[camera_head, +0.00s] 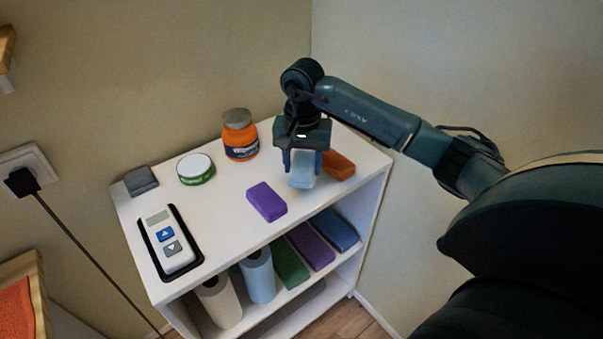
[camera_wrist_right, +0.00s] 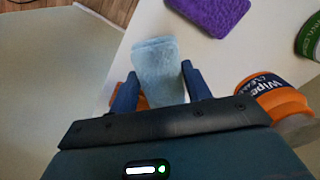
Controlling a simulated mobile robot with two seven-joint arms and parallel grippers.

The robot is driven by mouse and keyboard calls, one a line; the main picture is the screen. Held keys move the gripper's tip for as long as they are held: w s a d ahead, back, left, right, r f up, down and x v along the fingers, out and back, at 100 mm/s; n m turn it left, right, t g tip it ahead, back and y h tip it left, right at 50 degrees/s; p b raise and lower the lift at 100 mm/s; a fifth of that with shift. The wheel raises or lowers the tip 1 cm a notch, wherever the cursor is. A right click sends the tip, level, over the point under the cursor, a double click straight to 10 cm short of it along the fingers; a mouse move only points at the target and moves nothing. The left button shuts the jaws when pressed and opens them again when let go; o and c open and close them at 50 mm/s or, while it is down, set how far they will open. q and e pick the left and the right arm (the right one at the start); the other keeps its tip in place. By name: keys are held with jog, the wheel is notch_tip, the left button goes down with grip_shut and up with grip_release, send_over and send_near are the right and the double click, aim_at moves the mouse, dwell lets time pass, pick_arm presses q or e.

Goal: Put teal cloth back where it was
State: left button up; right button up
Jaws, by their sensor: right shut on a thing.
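The teal cloth, a pale blue-teal folded bundle (camera_head: 301,181), is between the fingers of my right gripper (camera_head: 302,168) at the right part of the white shelf's top (camera_head: 222,208). In the right wrist view the cloth (camera_wrist_right: 157,62) lies between the two fingers of this gripper (camera_wrist_right: 160,78), its far end sticking out past them. Whether its underside touches the shelf top I cannot tell. A purple cloth (camera_head: 266,202) lies to its left and an orange cloth (camera_head: 339,165) close to its right. My left gripper is not in view.
An orange wipes tub (camera_head: 239,136), a green-and-white tin (camera_head: 196,169), a grey folded cloth (camera_head: 140,181) and a device in a black tray (camera_head: 168,241) stand on the top. Rolls and folded cloths fill the lower shelf. Walls close off the back and right.

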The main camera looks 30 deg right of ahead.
aim_at(303, 166)
jog(key=shift+f, duration=2)
jog(key=shift+f, duration=0.2)
jog(key=o, duration=0.9)
jog(key=shift+o, duration=0.2)
notch_tip(303, 166, up, 12)
jog(key=shift+r+b, duration=0.25)
jog(key=shift+b, duration=0.35)
jog(key=shift+f, duration=0.1)
